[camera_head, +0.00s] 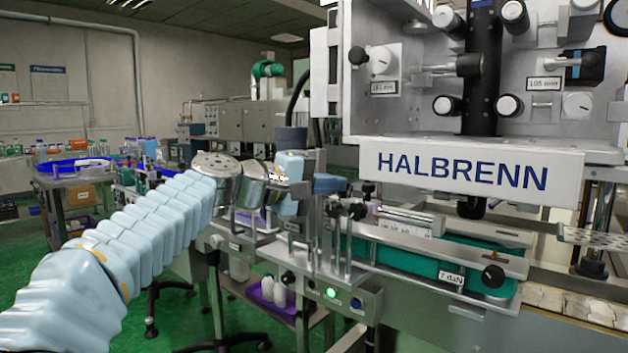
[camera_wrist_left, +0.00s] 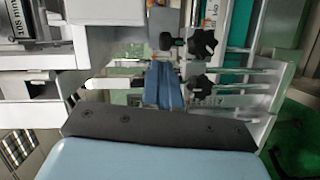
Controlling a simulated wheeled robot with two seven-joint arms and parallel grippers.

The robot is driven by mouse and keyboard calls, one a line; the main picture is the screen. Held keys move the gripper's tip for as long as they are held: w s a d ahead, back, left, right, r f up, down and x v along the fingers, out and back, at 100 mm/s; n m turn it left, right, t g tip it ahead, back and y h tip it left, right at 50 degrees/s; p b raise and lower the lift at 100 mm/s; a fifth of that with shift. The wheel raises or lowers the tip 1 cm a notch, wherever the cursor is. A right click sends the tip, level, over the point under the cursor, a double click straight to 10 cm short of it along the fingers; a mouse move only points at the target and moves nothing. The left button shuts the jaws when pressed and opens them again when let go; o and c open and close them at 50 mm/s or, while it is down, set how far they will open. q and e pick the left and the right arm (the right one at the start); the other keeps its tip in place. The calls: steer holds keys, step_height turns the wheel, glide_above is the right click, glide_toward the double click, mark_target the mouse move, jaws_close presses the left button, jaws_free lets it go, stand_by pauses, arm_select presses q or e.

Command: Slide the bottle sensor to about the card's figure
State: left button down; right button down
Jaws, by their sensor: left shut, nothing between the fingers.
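My left gripper (camera_head: 330,184) is at the front of the labelling machine, at the end of the pale blue sleeved arm. Its blue fingers are shut with nothing between them, and they also show in the left wrist view (camera_wrist_left: 165,86). Beside the fingertips are black star knobs (camera_wrist_left: 202,42) on metal rods; in the head view a black knob (camera_head: 357,211) shows just right of and below the fingers. I cannot pick out the bottle sensor for certain, nor tell whether the fingers touch anything. A printed strip (camera_head: 402,229) lies along the conveyor rail, too small to read. My right gripper is not in view.
The machine's HALBRENN panel (camera_head: 462,172) hangs above the green conveyor belt (camera_head: 400,258). A card reading "7 daN" (camera_head: 451,278) is on the conveyor side. Cards above show millimetre figures, one reading "105 mm" (camera_head: 544,84). A cart (camera_head: 75,185) stands at left.

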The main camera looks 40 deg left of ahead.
arm_select(q)
steer(key=x, duration=0.3)
steer(key=shift+w+p, duration=0.1)
steer(key=shift+p, duration=0.2)
steer(key=shift+d+f, duration=0.1)
steer(key=shift+d, duration=0.5)
steer(key=shift+w+a, duration=0.1)
